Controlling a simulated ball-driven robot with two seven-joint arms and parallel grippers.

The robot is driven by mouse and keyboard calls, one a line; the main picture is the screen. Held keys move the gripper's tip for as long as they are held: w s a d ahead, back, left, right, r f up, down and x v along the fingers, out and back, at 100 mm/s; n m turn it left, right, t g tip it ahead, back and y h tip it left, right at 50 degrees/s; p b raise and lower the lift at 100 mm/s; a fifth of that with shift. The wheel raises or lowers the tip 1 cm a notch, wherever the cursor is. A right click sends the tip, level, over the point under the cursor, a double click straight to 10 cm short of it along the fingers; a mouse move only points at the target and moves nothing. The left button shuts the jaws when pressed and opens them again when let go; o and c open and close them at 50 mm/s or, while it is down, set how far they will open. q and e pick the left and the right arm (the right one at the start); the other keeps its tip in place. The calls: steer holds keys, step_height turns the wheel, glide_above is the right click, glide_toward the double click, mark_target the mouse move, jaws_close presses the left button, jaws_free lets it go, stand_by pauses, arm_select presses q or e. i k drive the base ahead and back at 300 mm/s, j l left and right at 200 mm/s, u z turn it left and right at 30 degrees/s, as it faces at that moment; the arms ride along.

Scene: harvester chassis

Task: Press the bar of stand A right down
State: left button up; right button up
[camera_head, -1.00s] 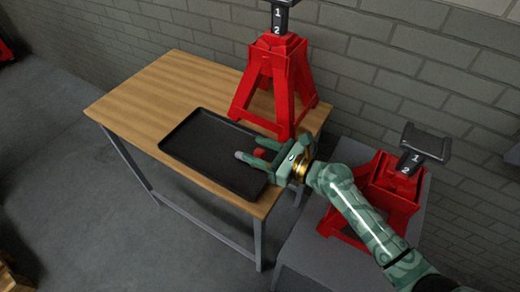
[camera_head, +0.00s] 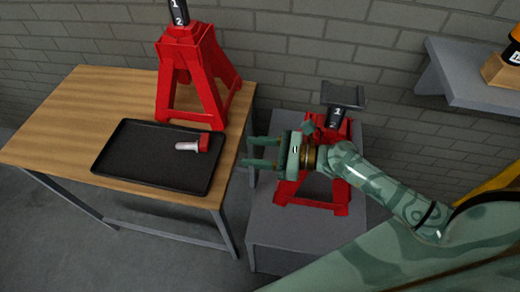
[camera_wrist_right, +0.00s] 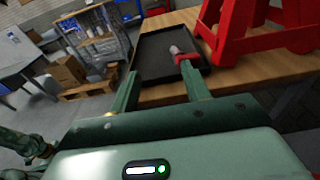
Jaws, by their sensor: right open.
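Two red jack stands show in the head view, with no letter readable on either. One stand (camera_head: 213,82) is on the wooden table; its dark bar (camera_head: 179,12), marked 1 and 2, is cut off by the top edge. The other stand (camera_head: 290,192) is on a grey bench; its dark bar (camera_head: 334,118), with a saddle-shaped head, shows 1 and 2 above the red frame. My right gripper (camera_head: 250,152) is open and empty, between the tray and the bench stand, its arm partly covering that stand. In the right wrist view its fingers (camera_wrist_right: 160,72) are apart. My left gripper is out of view.
A black tray (camera_head: 125,165) on the wooden table (camera_head: 75,110) holds a red-headed pin (camera_head: 190,145). The grey bench (camera_head: 290,232) stands right of the table with a gap between. A grey shelf (camera_head: 465,80) juts out at upper right, behind my arm.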

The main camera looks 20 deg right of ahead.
mark_target(338, 99)
steer(key=k, duration=1)
